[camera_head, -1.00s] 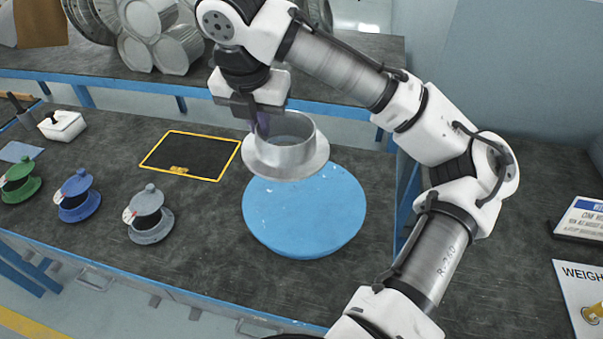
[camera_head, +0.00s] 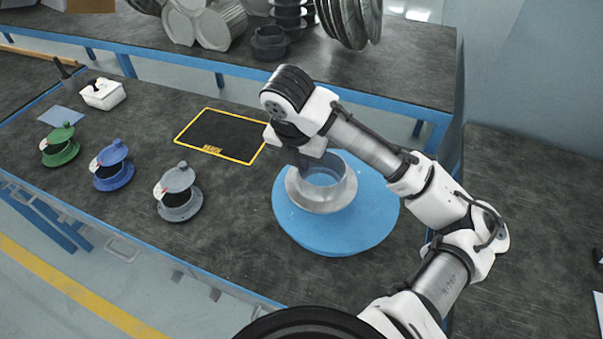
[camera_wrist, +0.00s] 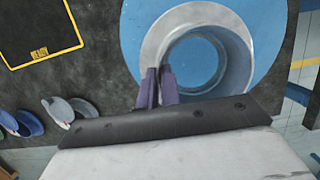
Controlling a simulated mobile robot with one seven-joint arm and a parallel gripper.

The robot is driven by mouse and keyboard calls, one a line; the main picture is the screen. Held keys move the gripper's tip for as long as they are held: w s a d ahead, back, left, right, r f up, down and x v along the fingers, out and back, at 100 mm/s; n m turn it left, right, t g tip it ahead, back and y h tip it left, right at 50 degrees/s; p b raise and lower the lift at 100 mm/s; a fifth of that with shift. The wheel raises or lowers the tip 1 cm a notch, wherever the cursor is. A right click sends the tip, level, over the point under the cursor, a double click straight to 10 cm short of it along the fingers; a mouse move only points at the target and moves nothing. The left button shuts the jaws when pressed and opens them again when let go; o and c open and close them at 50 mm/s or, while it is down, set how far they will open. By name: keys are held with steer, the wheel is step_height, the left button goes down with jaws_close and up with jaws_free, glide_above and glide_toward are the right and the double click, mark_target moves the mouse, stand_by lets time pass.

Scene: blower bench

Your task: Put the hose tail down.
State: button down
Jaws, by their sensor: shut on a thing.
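The hose tail, a grey flanged ring (camera_head: 325,199), is over the round blue disc (camera_head: 340,235), left of its middle. Its flange is down and its open end is up. It looks level and low; I cannot tell if the flange touches the disc. In the wrist view the disc (camera_wrist: 275,35) shows through the hose tail's bore, and the flange (camera_wrist: 157,42) curves around on the left. My gripper (camera_wrist: 158,86) has its purple fingers shut on the ring's wall. In the head view my gripper (camera_head: 304,163) is at the ring's upper left and its fingertips are mostly hidden.
A yellow-framed dark mat (camera_head: 221,137) lies left of the disc. Grey (camera_head: 179,192), blue (camera_head: 112,168) and green (camera_head: 60,146) lidded flanged pieces stand farther left. A white box (camera_head: 103,95) is behind them. Ducting parts (camera_head: 205,25) stand on the back bench.

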steer(key=shift+f, duration=2.35)
steer(key=c, duration=1.6)
jaws_free()
steer(key=v, duration=1.2)
